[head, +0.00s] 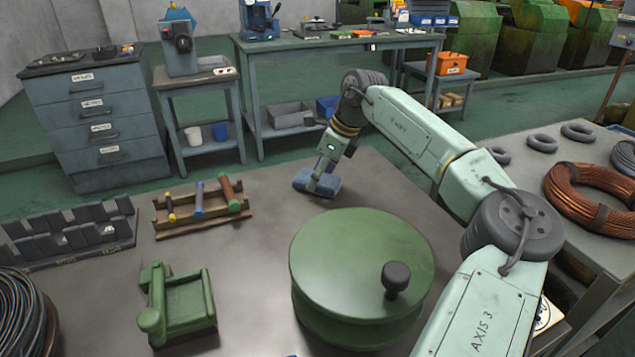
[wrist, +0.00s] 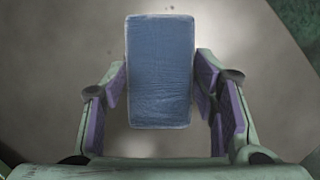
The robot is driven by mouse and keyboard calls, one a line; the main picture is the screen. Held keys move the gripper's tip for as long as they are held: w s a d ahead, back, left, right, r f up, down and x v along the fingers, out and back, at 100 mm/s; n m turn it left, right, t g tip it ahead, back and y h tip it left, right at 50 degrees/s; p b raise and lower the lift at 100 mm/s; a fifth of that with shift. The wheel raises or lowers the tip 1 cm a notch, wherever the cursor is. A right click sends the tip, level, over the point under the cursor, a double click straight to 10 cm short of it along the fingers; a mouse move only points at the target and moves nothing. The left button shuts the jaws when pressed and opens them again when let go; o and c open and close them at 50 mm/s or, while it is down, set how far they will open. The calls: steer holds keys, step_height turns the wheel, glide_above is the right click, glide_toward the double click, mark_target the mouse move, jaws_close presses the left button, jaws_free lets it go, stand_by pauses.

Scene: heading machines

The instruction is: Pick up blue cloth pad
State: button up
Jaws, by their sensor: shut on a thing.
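The blue cloth pad (head: 303,180) is at the far edge of the grey bench in the head view, under the end of my arm. In the wrist view the pad (wrist: 160,72) is a blue block with a pale edge, lying lengthwise between my fingers. My gripper (wrist: 161,85) has its purple-padded fingers against both long sides of the pad. In the head view my gripper (head: 318,184) is small and partly merges with the pad. I cannot tell whether the pad touches the bench top.
A large green round drum (head: 350,250) with a dark knob stands on the bench near my arm. A wooden rack (head: 205,222) with coloured-ended rods and a green fixture (head: 182,310) stand to the left. Copper coils (head: 590,190) lie on the right table. The bench around the pad is clear.

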steer(key=shift+r, duration=0.1)
step_height(320, 180, up, 10)
steer(key=b, duration=0.1)
stand_by(0.3)
steer(key=o, duration=0.7)
steer(key=shift+c, duration=0.2)
steer(key=c, duration=0.4)
